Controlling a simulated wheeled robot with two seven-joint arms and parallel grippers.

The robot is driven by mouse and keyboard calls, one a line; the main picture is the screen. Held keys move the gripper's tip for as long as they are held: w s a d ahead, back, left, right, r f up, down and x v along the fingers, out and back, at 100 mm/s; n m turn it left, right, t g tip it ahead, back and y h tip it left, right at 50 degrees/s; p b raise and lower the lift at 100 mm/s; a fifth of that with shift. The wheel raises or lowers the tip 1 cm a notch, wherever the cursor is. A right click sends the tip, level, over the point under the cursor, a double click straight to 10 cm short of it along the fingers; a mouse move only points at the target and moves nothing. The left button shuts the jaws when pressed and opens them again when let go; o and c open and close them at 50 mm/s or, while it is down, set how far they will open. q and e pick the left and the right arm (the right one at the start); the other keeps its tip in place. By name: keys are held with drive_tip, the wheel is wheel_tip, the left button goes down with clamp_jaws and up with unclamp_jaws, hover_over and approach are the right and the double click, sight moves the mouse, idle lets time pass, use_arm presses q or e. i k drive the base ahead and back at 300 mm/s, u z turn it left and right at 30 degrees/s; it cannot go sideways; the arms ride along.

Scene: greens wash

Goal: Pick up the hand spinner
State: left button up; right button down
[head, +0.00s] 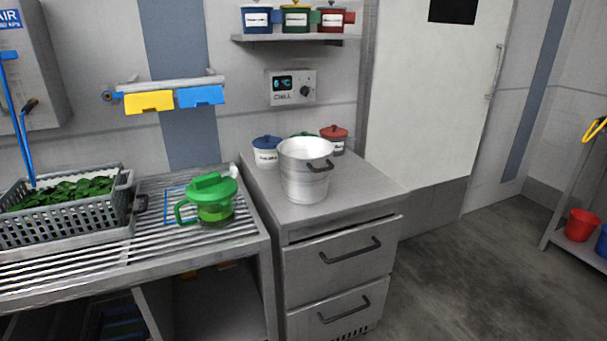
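The hand spinner (211,199) is a clear bowl with a green lid, a green top handle and a green side handle. It stands upright on the slatted rack counter at the left, near the counter's right end, with some green at its bottom. Neither of my grippers shows in the head view.
A grey crate of greens (60,232) sits left of the spinner. Yellow and blue cloths (149,102) hang on the wall above. Open floor (470,270) lies at right.

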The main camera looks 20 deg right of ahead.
sight(211, 199)
drive_tip(key=u, duration=0.7)
drive_tip(key=i, duration=1.55)
drive_tip(key=z, duration=0.75)
